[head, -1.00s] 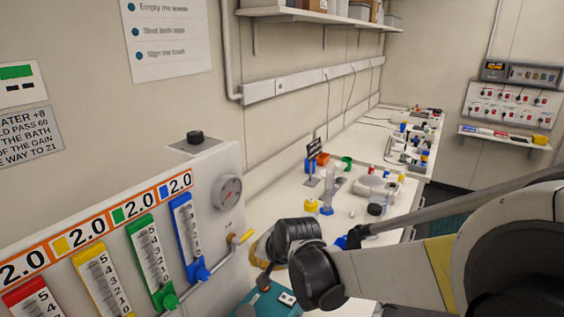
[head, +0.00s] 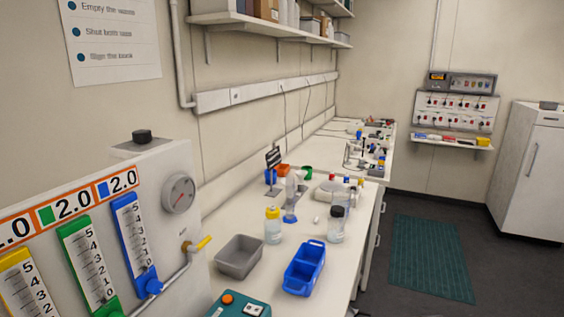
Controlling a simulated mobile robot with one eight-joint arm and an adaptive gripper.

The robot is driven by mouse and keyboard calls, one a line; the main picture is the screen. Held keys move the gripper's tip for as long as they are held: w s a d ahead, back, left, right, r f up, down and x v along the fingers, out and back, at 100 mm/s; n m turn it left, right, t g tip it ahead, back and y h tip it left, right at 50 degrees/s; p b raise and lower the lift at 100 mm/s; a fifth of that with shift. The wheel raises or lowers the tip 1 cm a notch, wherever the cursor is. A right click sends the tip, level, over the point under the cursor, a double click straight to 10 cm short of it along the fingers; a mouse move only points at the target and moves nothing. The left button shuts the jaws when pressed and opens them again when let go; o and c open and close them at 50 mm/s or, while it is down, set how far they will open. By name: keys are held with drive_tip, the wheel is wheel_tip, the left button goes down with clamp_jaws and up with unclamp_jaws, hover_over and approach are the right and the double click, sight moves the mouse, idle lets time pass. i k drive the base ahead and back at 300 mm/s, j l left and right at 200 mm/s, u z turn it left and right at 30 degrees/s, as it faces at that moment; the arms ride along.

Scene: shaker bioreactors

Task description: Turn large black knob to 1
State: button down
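A black knob-like cap (head: 142,136) sits on top of the white gas panel (head: 160,215) at the left of the head view. I see no numbers beside it, and I cannot tell if it is the large black knob. The panel front has coloured flow scales: yellow (head: 22,290), green (head: 88,262) and blue (head: 133,240), with "2.0" labels above. A round gauge (head: 179,194) and a yellow lever (head: 203,243) are at its right side. My gripper is not in view.
The white bench (head: 330,215) runs back to the right, with a grey tray (head: 239,257), a blue caddy (head: 304,268), a yellow-capped bottle (head: 273,228) and a teal device (head: 238,306). Open floor with a green mat (head: 432,258) lies right; a fridge (head: 530,165) stands beyond.

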sight(140, 136)
drive_tip(key=u, duration=1.75)
